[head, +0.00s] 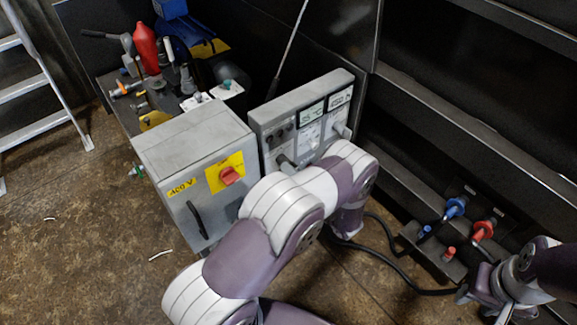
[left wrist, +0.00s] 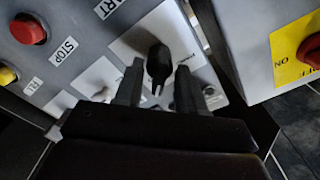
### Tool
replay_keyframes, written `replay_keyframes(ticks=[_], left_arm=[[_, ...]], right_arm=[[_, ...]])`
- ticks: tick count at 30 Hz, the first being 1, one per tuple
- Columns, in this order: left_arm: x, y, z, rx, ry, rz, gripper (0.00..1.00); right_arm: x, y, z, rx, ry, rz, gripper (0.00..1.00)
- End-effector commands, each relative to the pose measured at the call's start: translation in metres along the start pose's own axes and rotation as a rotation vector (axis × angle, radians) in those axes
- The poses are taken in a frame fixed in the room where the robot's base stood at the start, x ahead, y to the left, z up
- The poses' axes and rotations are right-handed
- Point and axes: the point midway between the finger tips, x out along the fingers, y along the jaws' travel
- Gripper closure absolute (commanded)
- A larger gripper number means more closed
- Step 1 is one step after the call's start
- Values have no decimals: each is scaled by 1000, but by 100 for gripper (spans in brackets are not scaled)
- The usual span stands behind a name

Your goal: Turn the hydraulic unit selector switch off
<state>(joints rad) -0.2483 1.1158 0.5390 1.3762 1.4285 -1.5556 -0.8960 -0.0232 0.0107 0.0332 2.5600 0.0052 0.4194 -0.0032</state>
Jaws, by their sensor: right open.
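The selector switch (left wrist: 158,66) is a black knob on a pale plate of the grey control panel (left wrist: 70,22) in the left wrist view. Its handle points roughly up and down in that picture. The fingers of my left gripper (left wrist: 158,86) stand on either side of the knob, with a small gap on both sides, so it is open around it. In the head view the grey panel (head: 268,121) stands behind my left arm, which hides its lower part and most of the left hand. My right gripper (head: 478,302) is open and empty at the lower right.
A grey 400 V cabinet (head: 195,140) with a red rotary switch (head: 230,175) on yellow stands close beside the panel; it also shows in the left wrist view (left wrist: 255,40). Blue and red hose couplings (head: 455,207) are at the right. A ladder (head: 45,85) stands far left.

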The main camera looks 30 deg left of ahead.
Motion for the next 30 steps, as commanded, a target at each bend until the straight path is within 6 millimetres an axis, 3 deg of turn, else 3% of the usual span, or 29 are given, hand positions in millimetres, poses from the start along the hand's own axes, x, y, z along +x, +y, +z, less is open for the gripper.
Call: replay_keyframes(ticks=[6,16,19,20,30], left_arm=[[22,0,0,-1,-1,0,61],[26,0,0,-1,1,1,61],[26,0,0,-1,1,1,93],[26,0,0,-1,1,1,97],[26,1,0,-47,0,2,97]], right_arm=[[1,0,0,0,0,0,57],[1,0,0,0,0,0,57],[1,0,0,0,0,0,57],[1,0,0,0,0,0,57],[2,0,0,0,0,0,57]])
